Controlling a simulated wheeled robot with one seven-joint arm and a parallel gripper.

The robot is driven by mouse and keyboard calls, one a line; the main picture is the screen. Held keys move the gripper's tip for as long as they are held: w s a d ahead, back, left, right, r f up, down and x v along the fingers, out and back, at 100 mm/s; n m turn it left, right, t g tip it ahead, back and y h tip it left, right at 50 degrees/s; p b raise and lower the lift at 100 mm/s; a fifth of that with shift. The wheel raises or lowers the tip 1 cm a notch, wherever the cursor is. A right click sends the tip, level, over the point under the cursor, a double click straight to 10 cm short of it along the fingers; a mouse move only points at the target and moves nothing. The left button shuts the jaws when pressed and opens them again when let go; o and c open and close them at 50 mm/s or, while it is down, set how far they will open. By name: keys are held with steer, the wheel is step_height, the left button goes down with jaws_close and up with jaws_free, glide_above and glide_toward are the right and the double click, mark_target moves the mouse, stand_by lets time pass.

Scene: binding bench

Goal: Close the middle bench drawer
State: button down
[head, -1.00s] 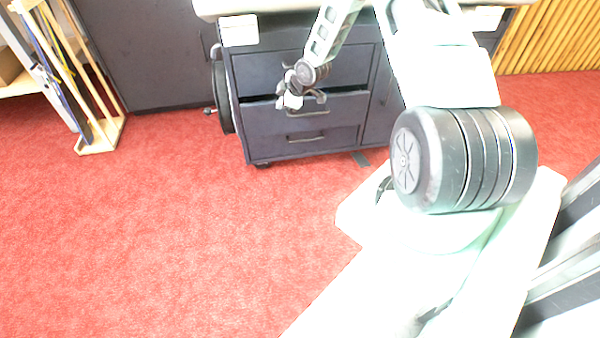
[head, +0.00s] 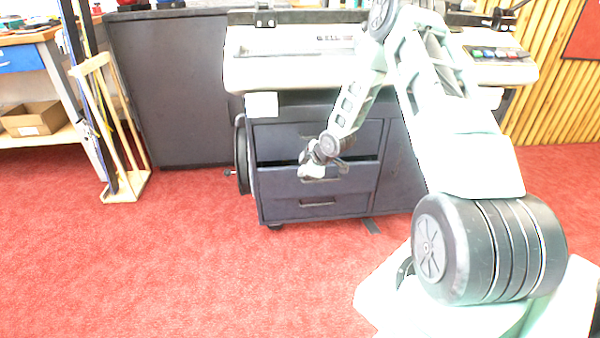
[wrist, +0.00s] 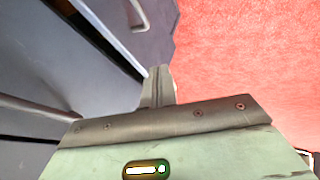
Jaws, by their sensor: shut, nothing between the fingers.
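The middle bench drawer (head: 362,178) is in a dark cabinet under the bench in the head view. It stands a little open, with a dark gap above its front. The top drawer (head: 280,136) and the bottom drawer (head: 345,206) look closed. My gripper (head: 312,171) is shut and empty, in front of the middle drawer near its handle, hiding part of the front. Whether it touches the drawer I cannot tell. The wrist view shows the shut fingers (wrist: 157,88) close to dark drawer fronts, with handles and a dark gap at the left.
A white machine (head: 280,70) sits on top of the cabinet. A wooden rack (head: 125,185) stands on the left, beside shelves with a cardboard box (head: 32,120). Red carpet (head: 190,270) in front of the cabinet is clear.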

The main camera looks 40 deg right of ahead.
steer(key=p+v, duration=0.1)
steer(key=v, duration=0.4)
steer(key=s+d+f+n+t+b, duration=0.3)
steer(key=d+f+n+t+b, duration=0.2)
steer(key=d+f+b, duration=0.4)
steer(key=s+d+f+n+t+y+b, duration=0.1)
steer(key=s+d+n+t+b, duration=0.15)
steer(key=s+b, duration=0.2)
steer(key=s+d+n+t+y+b, duration=0.2)
steer(key=s+n+t+b, duration=0.1)
steer(key=s, duration=0.2)
steer(key=b, duration=0.4)
glide_toward(329, 168)
steer(key=w+a, duration=0.3)
steer(key=shift+w+d+r+b, duration=0.2)
steer(key=shift+w+d+b, duration=0.75)
steer(key=shift+w+b, duration=0.3)
